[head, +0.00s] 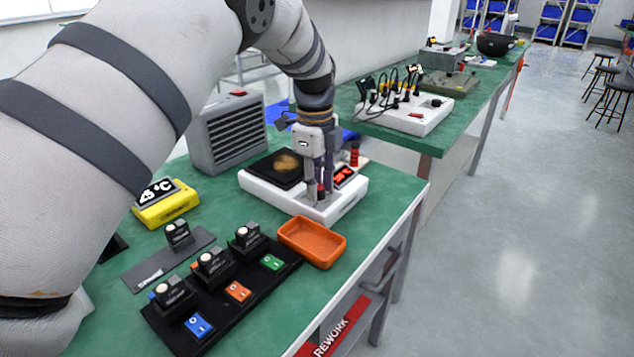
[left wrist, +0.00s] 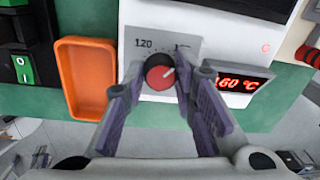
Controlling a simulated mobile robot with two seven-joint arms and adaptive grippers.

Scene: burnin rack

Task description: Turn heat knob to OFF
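The heat knob (left wrist: 160,75) is a round red cap on a black base, on a grey dial plate (left wrist: 187,45) marked 120 at its left. Another label at its right is partly hidden by a finger. The knob is on the white hotplate unit (head: 336,206). A red display (left wrist: 238,84) beside it reads 160 °C in the left wrist view. My left gripper (left wrist: 159,76) points down at the unit, with a fingertip close against each side of the knob. It also shows in the head view (head: 318,190). My right gripper is not in view.
An orange tray (head: 338,262) stands just in front of the unit. A black switch panel (head: 222,325) with blue, orange and green rockers is nearer. A grey heater box (head: 228,133) and yellow display (head: 165,205) stand at left. The bench's right edge is close.

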